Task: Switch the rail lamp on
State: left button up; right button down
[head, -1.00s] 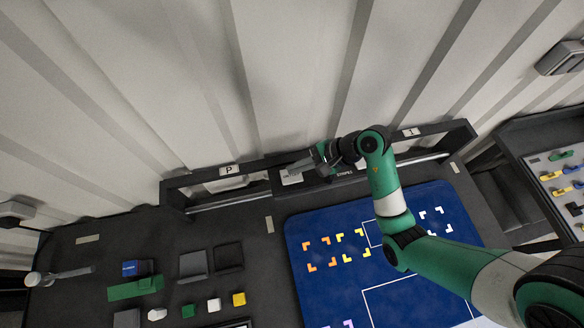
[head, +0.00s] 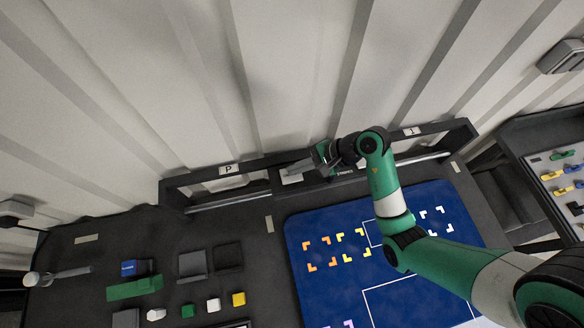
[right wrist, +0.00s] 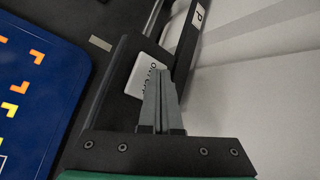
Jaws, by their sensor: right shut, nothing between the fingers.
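A dark rail frame (head: 262,165) runs along the back of the table, with pale grey tubes in it; I cannot tell whether any lamp is lit. A small white plate (head: 291,179) sits at its middle and also shows in the right wrist view (right wrist: 136,80), with dark marks partly hidden by my fingers. My right gripper (head: 290,169) is shut and empty, its fingertips over or beside this plate; in the right wrist view the fingertips (right wrist: 158,72) overlap the plate's edge. I cannot tell whether they touch it. My left gripper is not in view.
A blue mat (head: 310,285) with coloured corner marks lies below my right arm. Coloured blocks (head: 213,305) and dark square pads (head: 193,265) stand at the left. Labels P (head: 229,169) and I (head: 412,131) are on the frame. A corrugated wall (head: 290,80) rises behind.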

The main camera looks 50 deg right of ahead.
jog(key=shift+f+b, duration=0.35)
jog(key=shift+f, duration=0.15)
dwell(0.7)
jog(key=shift+r, duration=0.1)
jog(key=shift+r+p, duration=0.9)
jog(key=shift+p, duration=0.15)
notch_tip(320, 180, up, 6)
jog(key=p, duration=0.6)
